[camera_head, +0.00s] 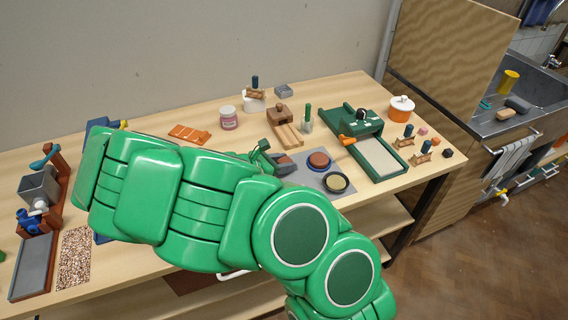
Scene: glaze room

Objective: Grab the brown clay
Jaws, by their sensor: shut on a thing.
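My green arm fills the middle of the view and hides part of the bench. My gripper (275,160) shows only in part past the arm's upper edge, beside the left side of a grey mat (306,180). It is shut on a small reddish-brown piece (284,157), which looks like the brown clay; most of the grip is too small and covered to make out. A round reddish-brown disc (320,160) with a blue rim lies on the mat, right of my gripper. A black round dish (337,182) with a pale inside is in front of it.
A wooden block with slats (287,133) and a green-handled tool (307,120) stand behind the mat. A green framed tray (378,157) is to the right. A pink jar (228,118) and orange slatted piece (190,133) are further back.

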